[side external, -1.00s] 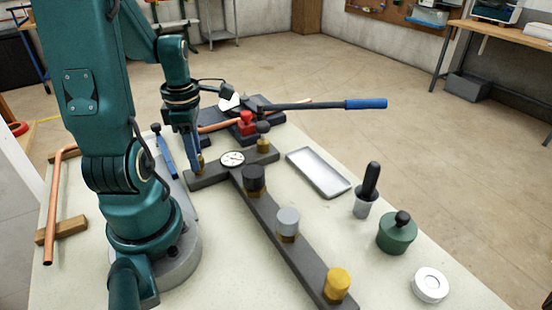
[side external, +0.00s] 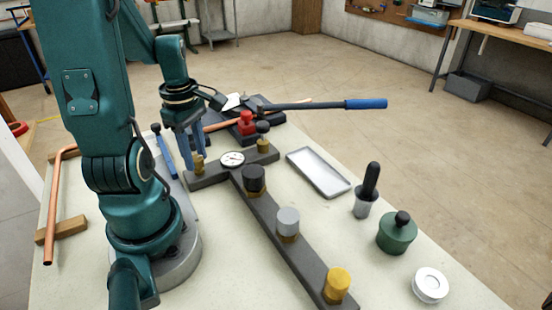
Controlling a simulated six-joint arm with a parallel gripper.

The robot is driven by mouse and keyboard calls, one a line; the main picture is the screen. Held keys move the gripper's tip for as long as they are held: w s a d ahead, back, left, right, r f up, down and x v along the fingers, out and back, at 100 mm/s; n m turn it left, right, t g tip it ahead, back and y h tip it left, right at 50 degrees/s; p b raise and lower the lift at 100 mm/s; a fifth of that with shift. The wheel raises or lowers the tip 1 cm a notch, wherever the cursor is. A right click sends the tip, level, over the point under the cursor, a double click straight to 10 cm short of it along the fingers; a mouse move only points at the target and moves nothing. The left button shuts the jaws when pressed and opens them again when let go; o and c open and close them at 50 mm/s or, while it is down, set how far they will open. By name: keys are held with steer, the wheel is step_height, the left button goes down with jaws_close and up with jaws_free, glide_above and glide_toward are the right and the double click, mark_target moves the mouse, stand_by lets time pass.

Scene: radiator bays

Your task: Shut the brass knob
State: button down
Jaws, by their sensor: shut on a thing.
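A brass-yellow knob (side external: 338,283) stands on the near end of the long dark bar (side external: 305,262). My gripper (side external: 192,160) is far from it, at the left end of the dark crossbar (side external: 230,168). It points down and is shut on the top of a small brass fitting (side external: 199,165) there. The fingers hide most of what they hold. A black knob (side external: 253,179) and a grey knob (side external: 288,221) stand along the same long bar, on brass-coloured bases. A white dial gauge (side external: 232,159) sits where the bars meet.
A fitting with a dark ball top (side external: 263,132) stands at the crossbar's right end. Behind are a red block (side external: 246,122) and a blue-handled bar (side external: 365,104). A grey tray (side external: 318,172), a black-handled tool (side external: 369,185), a green pot (side external: 397,233) and a white ring (side external: 430,286) lie to the right.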

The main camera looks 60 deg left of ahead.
mark_target(196, 159)
steer(key=shift+m, duration=0.6)
steer(key=c, duration=0.5)
jaws_free()
steer(key=shift+r, duration=2.6)
steer(key=shift+d, duration=0.1)
